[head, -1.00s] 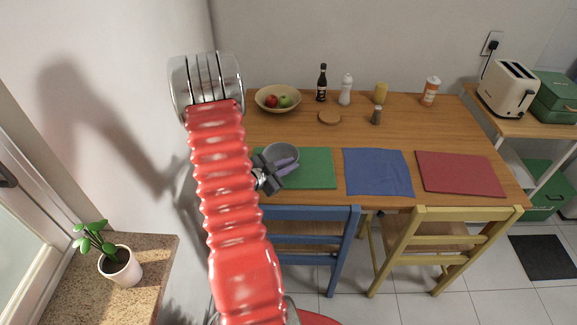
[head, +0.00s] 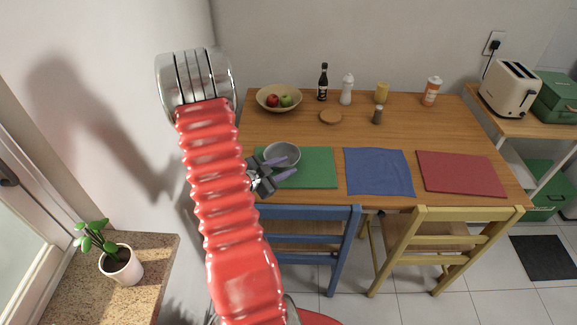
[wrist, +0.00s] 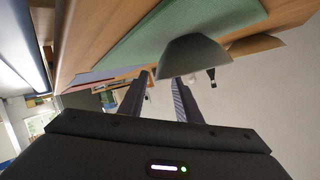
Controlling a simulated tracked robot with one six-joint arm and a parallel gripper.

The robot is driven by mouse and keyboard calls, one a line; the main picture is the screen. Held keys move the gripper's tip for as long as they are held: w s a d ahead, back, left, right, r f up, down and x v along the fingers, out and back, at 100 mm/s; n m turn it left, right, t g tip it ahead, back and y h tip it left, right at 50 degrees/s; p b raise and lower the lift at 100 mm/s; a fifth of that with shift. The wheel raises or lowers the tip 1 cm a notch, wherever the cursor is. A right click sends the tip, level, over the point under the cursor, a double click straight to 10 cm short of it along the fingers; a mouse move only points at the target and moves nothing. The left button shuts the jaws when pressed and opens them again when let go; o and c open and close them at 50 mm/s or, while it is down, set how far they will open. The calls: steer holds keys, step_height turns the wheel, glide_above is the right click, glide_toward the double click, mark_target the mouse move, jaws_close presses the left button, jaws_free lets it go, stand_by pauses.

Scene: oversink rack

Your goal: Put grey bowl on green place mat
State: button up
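The grey bowl (head: 283,152) sits upright at the upper left part of the green place mat (head: 318,170), near the mat's corner. In the wrist view the bowl (wrist: 194,62) appears as an upside-down dome against the green mat (wrist: 165,28), just ahead of my fingertips. My gripper (head: 285,167) is at the near left side of the bowl, with its two purple-grey fingers spread. In the wrist view my gripper (wrist: 160,77) shows a clear gap between the fingers and nothing in it. I cannot tell whether a finger touches the bowl.
A fruit bowl (head: 279,109) stands at the back left of the wooden table (head: 400,133). A bottle, shakers and a brown coaster (head: 330,118) are along the back. A blue mat (head: 378,172) and a red mat (head: 460,174) lie to the right. Blue and yellow chairs line the front.

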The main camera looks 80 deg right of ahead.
steer(key=v, duration=0.9)
steer(key=shift+r, duration=0.1)
stand_by(0.8)
